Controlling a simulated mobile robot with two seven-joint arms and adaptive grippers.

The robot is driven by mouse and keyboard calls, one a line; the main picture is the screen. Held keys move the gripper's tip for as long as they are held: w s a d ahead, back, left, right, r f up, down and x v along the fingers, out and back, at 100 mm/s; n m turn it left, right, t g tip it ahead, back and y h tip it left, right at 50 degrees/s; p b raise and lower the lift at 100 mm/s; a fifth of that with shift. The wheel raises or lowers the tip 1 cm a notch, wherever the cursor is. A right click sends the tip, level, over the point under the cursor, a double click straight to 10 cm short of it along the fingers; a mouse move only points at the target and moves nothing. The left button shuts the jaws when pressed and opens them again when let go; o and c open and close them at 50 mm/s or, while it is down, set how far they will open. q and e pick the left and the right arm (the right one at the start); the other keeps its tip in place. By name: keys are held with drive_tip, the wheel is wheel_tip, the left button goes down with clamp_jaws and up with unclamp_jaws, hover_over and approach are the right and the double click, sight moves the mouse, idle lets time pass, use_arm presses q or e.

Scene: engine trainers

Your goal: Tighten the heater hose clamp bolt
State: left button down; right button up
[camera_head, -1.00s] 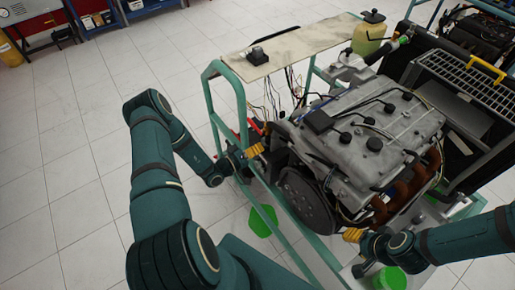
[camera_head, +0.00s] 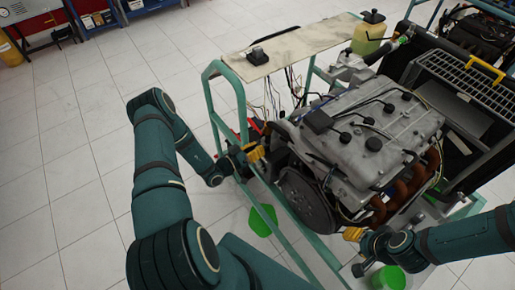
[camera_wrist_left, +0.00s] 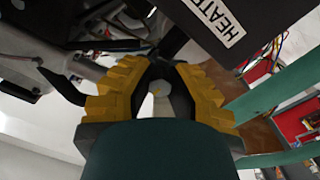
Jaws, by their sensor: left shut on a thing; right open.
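In the left wrist view, the yellow ribbed fingers of my left gripper (camera_wrist_left: 158,82) are shut around a small pale thing with a round end, which looks like the heater hose clamp bolt (camera_wrist_left: 157,90). In the head view my left gripper (camera_head: 256,153) is at the left front of the grey engine (camera_head: 370,140); the bolt is too small to make out there. My right gripper (camera_head: 353,235) is open near the engine's lower front, with nothing visible in it.
A green frame (camera_head: 208,95) surrounds the engine, with a pale shelf (camera_head: 300,50) on top. Loose wires hang below the shelf. Green containers (camera_head: 262,220) stand low beside the frame.

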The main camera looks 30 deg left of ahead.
use_arm(q)
drive_tip(key=shift+s+d+f, duration=0.1)
drive_tip(key=shift+d+f, duration=0.05)
drive_tip(key=c, duration=0.9)
unclamp_jaws()
drive_tip(key=v, duration=1.2)
